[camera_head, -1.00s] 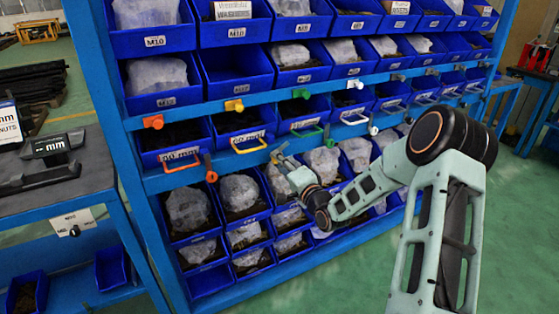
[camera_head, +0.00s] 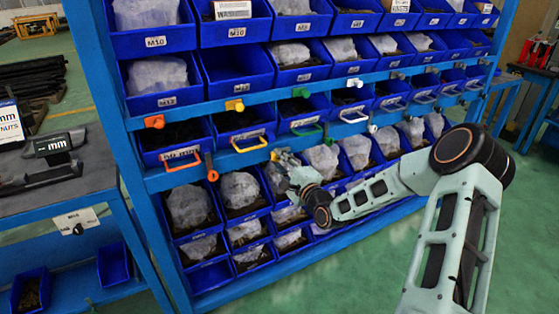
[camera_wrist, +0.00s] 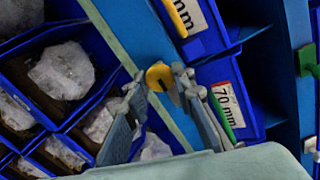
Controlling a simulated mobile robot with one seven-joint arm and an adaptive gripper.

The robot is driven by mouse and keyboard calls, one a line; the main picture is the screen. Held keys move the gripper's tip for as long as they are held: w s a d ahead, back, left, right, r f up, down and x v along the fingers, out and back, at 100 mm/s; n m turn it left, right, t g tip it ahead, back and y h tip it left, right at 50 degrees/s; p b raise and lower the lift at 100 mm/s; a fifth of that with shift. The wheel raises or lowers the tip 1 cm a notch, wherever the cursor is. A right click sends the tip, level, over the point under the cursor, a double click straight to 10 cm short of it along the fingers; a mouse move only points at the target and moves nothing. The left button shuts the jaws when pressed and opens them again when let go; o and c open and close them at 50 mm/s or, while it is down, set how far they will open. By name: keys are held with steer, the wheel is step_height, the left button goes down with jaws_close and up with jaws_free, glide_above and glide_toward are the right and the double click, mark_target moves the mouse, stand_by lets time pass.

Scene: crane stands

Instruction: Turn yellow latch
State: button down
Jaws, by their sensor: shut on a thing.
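The yellow latch (camera_head: 273,155) sits on the blue rack's lower rail, to the right of the yellow bin handle (camera_head: 250,145). In the wrist view the latch (camera_wrist: 158,76) shows as a round yellow head with a dark slot. My gripper (camera_head: 281,157) is at the latch, reaching in from the lower right. In the wrist view its fingers (camera_wrist: 157,85) stand on either side of the latch and close on it. The fingers hide part of the latch, so its exact angle is hard to tell.
An orange latch (camera_head: 210,168) is to the left on the same rail. A yellow knob (camera_head: 235,105) is on the rail above. A green handle (camera_head: 306,126) is close on the right. Blue bins with bagged parts (camera_head: 240,190) lie below. Green floor is open at front right.

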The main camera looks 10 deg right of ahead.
stand_by(0.3)
steer(key=c, duration=1.6)
jaws_free()
steer(key=v, duration=1.2)
